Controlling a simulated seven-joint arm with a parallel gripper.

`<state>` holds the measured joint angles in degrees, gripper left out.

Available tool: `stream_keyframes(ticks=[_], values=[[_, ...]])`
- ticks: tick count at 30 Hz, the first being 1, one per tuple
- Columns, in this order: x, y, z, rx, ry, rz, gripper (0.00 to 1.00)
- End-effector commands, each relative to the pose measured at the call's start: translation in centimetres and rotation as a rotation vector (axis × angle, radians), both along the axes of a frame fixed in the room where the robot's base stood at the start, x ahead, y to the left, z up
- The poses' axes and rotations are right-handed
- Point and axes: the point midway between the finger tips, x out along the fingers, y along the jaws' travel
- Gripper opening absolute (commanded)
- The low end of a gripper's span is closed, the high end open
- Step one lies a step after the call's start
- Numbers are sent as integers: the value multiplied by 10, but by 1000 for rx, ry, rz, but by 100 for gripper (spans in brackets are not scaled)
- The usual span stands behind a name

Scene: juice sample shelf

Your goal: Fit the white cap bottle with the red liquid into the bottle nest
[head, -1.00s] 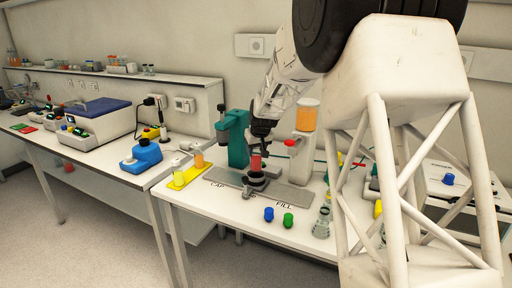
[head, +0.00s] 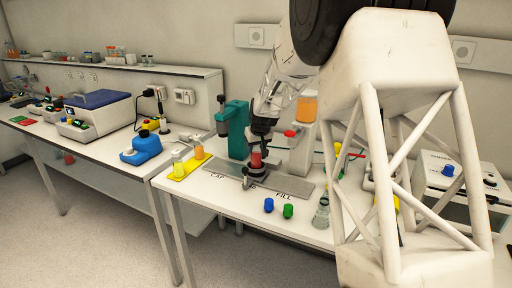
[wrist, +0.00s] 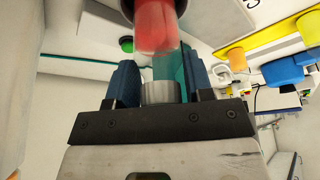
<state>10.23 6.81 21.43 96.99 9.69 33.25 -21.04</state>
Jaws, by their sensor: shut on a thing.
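The bottle with red liquid (head: 256,159) is upright at the dark round nest (head: 255,171) on the grey plate. My gripper (head: 262,139) is above it. In the wrist view the red liquid (wrist: 157,28) shows through the clear bottle, and the pale grey-white cap (wrist: 160,93) is between the blue fingers of my gripper (wrist: 160,82), which are shut on the bottle's cap end. The bottle's far end meets a dark ring (wrist: 128,8) at the picture's top edge. How deep it sits in the nest is hidden.
A teal press (head: 234,130) stands left behind the nest, and a white dispenser with an orange tank (head: 307,107) behind right. A blue cap (head: 269,205) and a green cap (head: 288,211) lie in front. A yellow rack (head: 183,169) with bottles is left.

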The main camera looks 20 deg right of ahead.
Motion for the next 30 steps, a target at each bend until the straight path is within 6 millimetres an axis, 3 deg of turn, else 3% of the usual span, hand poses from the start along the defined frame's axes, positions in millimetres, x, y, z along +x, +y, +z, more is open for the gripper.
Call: stream_keyframes(ticks=[30], values=[[0,0,-11,0,-1,0,22]])
